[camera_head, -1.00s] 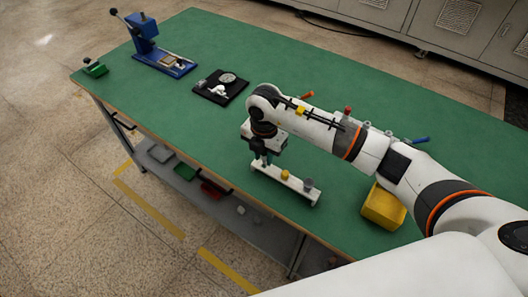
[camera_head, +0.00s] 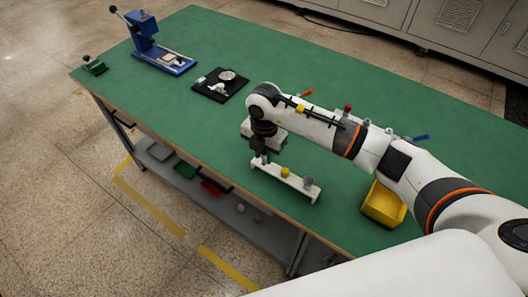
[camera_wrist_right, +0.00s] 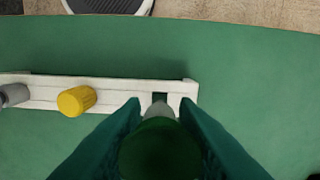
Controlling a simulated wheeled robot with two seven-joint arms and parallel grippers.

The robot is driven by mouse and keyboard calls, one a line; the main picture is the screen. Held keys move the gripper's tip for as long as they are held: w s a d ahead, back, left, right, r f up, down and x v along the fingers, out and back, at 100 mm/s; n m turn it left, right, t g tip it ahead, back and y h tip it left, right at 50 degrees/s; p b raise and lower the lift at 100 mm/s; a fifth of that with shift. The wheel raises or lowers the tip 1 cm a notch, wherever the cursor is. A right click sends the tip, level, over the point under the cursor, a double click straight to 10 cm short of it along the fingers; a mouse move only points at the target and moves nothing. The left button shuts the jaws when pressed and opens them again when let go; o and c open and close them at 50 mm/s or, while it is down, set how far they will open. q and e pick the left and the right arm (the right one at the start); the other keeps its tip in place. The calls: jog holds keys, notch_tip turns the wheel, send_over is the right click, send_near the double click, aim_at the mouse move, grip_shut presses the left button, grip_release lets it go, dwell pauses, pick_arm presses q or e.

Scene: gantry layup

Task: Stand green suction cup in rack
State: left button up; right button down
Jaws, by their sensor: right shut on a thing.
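The white rack (camera_head: 297,187) lies on the green table near its front edge. A yellow suction cup (camera_wrist_right: 76,100) and a grey one (camera_wrist_right: 14,95) stand in it; in the head view they show as yellow (camera_head: 283,172) and grey (camera_head: 308,181). My right gripper (camera_head: 262,158) points down at the rack's left end. In the right wrist view it is shut on the dark green suction cup (camera_wrist_right: 160,153), whose grey tip overlaps the edge of a dark square opening (camera_wrist_right: 159,97) in the rack. Whether the tip is inside the opening or above it is hidden. My left gripper is out of view.
A yellow bin (camera_head: 383,205) stands right of the rack. A black plate with a round part (camera_head: 221,84) lies behind it to the left. A blue press (camera_head: 150,45) and a small green item (camera_head: 95,66) stand at the far left.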

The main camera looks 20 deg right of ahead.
jog(key=shift+f+b, duration=0.6)
jog(key=shift+f, duration=0.25)
dwell(0.7)
jog(key=c, duration=1)
grip_release()
jog(key=shift+c, duration=0.2)
notch_tip(320, 180, up, 12)
jog(key=shift+r+b, duration=0.1)
jog(key=shift+b, duration=0.5)
